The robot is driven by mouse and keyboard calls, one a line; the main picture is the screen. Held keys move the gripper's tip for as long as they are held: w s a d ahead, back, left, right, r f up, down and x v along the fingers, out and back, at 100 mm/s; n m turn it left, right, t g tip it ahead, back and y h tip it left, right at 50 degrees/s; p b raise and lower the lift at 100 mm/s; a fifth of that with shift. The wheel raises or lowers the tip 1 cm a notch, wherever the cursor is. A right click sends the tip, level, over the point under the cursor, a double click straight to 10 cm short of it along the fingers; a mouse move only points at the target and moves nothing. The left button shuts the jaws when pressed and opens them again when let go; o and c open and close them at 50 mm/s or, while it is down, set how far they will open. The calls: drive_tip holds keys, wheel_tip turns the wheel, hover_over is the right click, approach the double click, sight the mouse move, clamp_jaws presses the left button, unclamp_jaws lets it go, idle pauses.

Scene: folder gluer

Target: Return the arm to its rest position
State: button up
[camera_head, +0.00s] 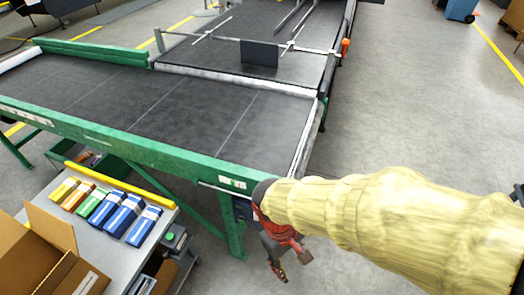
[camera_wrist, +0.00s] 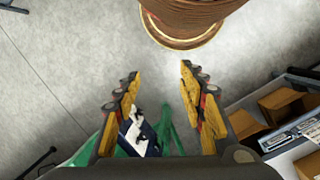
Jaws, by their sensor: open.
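My arm, in a pale yellow cover, reaches in from the right in the head view. My gripper (camera_head: 277,265) hangs at its end, beside the green conveyor frame's near corner and above the floor. In the wrist view my gripper (camera_wrist: 158,85) has its two yellow-padded fingers spread wide with nothing between them. The grey floor shows beyond the fingertips. Part of my own body seems to show at the top of the wrist view.
A dark conveyor (camera_head: 160,100) with a green frame spans the left and middle. A grey table (camera_head: 115,245) at lower left holds several coloured boxes (camera_head: 105,212) and an open carton (camera_head: 45,250). Open cartons (camera_wrist: 285,103) show at the wrist view's right. Floor (camera_head: 430,120) at right is clear.

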drive_tip(key=d+r+m+t+y, duration=0.1)
drive_tip(key=d+r+m+t, duration=0.2)
drive_tip(key=r, duration=0.7)
drive_tip(key=d+r+m+t+y+p, duration=0.1)
drive_tip(key=d+r+m+t, duration=0.2)
drive_tip(key=d+r, duration=0.5)
drive_tip(key=shift+w+d+r+m+t, duration=0.3)
drive_tip(key=shift+w+r+m+t, duration=0.15)
drive_tip(key=shift+r+m, duration=0.4)
drive_tip(key=shift+r, duration=0.1)
